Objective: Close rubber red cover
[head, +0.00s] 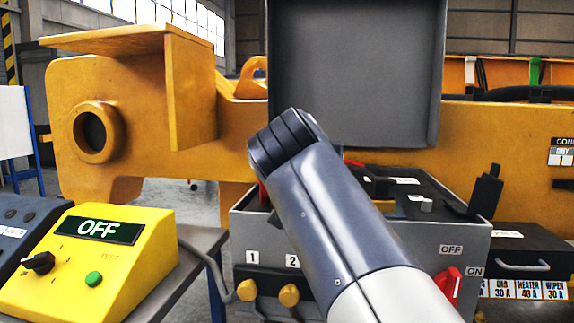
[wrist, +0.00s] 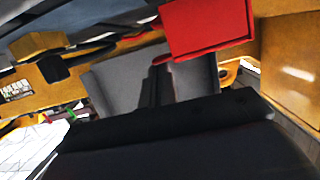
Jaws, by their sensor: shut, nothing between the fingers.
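The red cover (wrist: 207,28) shows in the wrist view as a flat red flap at the top, right of centre. In the head view my arm hides most of that area; only small red bits show beside it, one at its left (head: 264,195) and one behind it at the right (head: 352,163). My gripper (wrist: 160,68) is shut and empty, its dark narrow fingers near the lower left corner of the red flap. I cannot tell whether they touch. The gripper's dark body fills the bottom of the wrist view. In the head view the fingers are hidden behind my arm.
The grey box (head: 460,240) stands with its large lid (head: 355,75) raised. A red switch (head: 447,287) is on its front. A yellow tester (head: 120,262) reading OFF stands at left, a black case (head: 522,255) at right. A yellow machine frame (head: 190,160) is behind.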

